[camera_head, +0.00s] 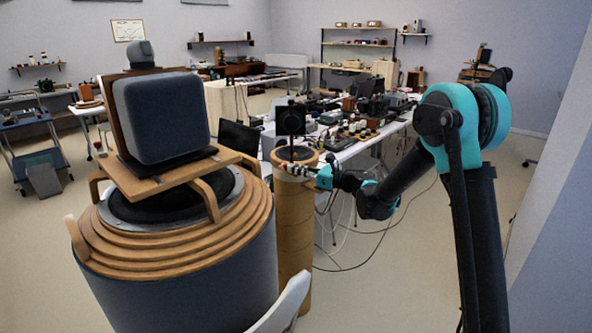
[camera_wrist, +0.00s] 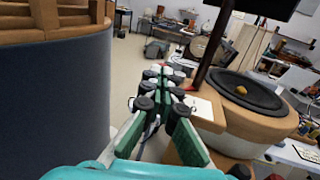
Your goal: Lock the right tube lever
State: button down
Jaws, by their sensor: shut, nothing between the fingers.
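The right tube (camera_head: 294,235) is a tall, slim tan cylinder with a dark round top and a black post carrying a dark square panel (camera_head: 290,121). In the wrist view its wooden rim (camera_wrist: 215,118) and black cone (camera_wrist: 247,92) are at the right, with a small orange-brown piece (camera_wrist: 240,90) on the cone. My gripper (camera_head: 288,169) is at the tube's upper edge in the head view; I cannot tell whether it touches. In the wrist view my gripper (camera_wrist: 163,73) is shut and empty, left of the rim. I cannot make out the lever clearly.
A wide dark drum (camera_head: 195,285) with stepped wooden rings and a grey speaker (camera_head: 160,117) stands close at the left. A pale curved piece (camera_head: 285,305) shows at the front. A cluttered table (camera_head: 345,152) with hanging cables lies behind the tube. Open floor lies beyond.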

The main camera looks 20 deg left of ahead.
aim_at(285, 170)
jog(key=shift+s+a+m+t, duration=0.2)
jog(key=shift+m+t, duration=0.2)
jog(key=shift+t, duration=0.2)
jog(key=shift+s+a+m+t, duration=0.1)
jog(key=shift+s+m+t, duration=0.1)
jog(key=shift+m+t, duration=0.3)
jog(key=m+t+h, duration=0.1)
jog(key=t, duration=0.1)
jog(key=s+a+m+t+h, duration=0.1)
jog(key=t, duration=0.1)
jog(key=a+m+t+h, duration=0.1)
jog(key=shift+s+a+m+t, duration=0.1)
jog(key=shift+s+m+t, duration=0.25)
jog(key=shift+m+t, duration=0.05)
jog(key=shift+s+a, duration=0.25)
jog(key=shift+a, duration=1.1)
